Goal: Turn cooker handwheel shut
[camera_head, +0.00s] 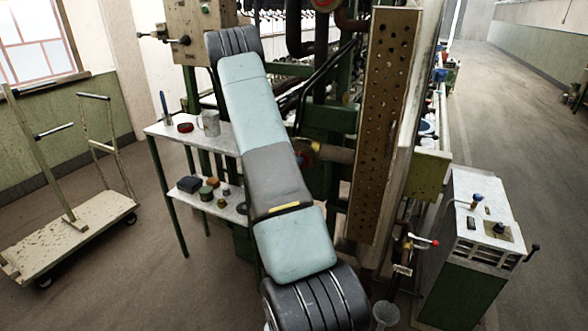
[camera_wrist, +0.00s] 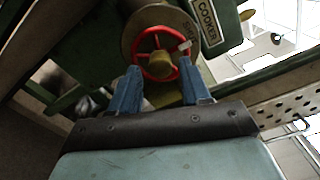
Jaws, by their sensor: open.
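The cooker handwheel (camera_wrist: 146,46) is a red spoked wheel with a yellowish hub, in the upper middle of the wrist view. A plate lettered "COOKER" (camera_wrist: 208,20) sits to its upper right. My gripper (camera_wrist: 160,80) is open, with one blue finger at the lower left of the wheel and the other at its lower right. The fingertips are close to the lower rim; I cannot tell whether they touch it. Nothing is held between them.
A two-tier shelf (camera_head: 228,134) with small items stands left of my arm. A flat trolley (camera_head: 62,236) is at the far left. A perforated panel (camera_head: 384,120) rises right of my arm. A white-topped cabinet (camera_head: 482,215) stands at the lower right. The aisle at the upper right is clear.

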